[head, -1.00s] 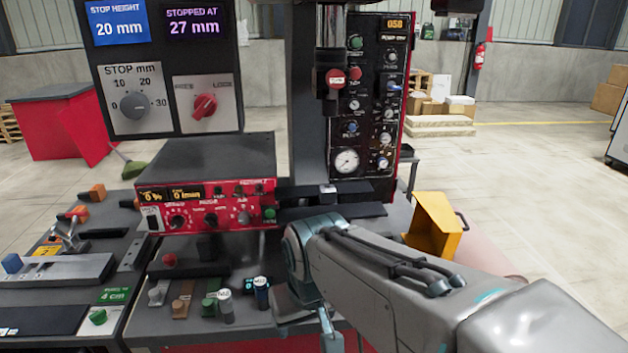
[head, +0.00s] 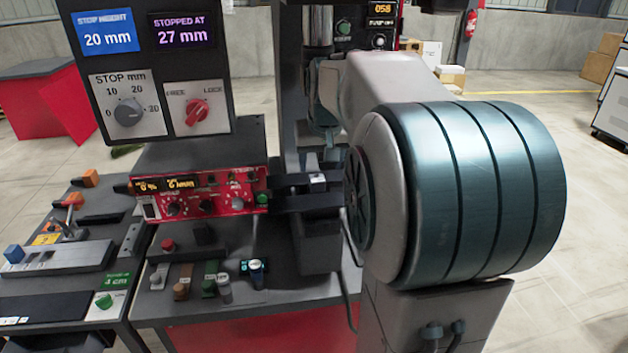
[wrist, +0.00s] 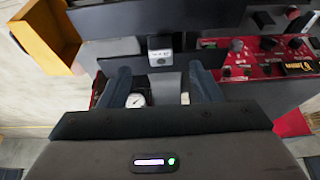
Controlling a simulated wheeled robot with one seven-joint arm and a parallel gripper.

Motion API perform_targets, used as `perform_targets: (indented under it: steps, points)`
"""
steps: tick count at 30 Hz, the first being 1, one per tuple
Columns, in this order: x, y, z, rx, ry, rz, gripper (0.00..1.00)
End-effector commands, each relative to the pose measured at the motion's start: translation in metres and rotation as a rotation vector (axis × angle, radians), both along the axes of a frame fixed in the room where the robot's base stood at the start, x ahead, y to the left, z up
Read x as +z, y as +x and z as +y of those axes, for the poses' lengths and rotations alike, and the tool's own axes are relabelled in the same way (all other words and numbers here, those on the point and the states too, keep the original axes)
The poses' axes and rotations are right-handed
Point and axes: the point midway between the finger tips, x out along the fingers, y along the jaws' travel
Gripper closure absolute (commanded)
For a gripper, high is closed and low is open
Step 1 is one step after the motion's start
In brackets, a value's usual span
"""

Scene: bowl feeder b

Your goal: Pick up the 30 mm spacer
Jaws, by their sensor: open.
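My gripper (wrist: 160,85) is open, with its two dark blue fingers spread apart and nothing held between them. A small grey block with a pale top (wrist: 160,50) lies just beyond the fingertips, between their lines. It also shows on the dark ledge in the head view (head: 317,178), just below my gripper (head: 326,150). I cannot tell whether this block is the 30 mm spacer.
A red control unit (head: 205,203) stands left of the ledge. Above it, a panel (head: 150,125) reads 20 mm and 27 mm. A yellow bin (wrist: 40,38) lies beside the ledge. The dark press column and its panel stand close behind my gripper.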

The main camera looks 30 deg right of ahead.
Motion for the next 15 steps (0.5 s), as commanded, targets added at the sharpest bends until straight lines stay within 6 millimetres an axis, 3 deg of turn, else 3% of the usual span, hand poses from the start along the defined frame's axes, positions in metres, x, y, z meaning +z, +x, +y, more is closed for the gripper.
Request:
perform_targets:
  steps: [7, 15]
  points:
    - [-0.02, 0.007, -0.002, 0.001, 0.0, 0.002, 0.42]
    - [-0.058, 0.023, -0.006, 0.001, 0.0, 0.003, 0.42]
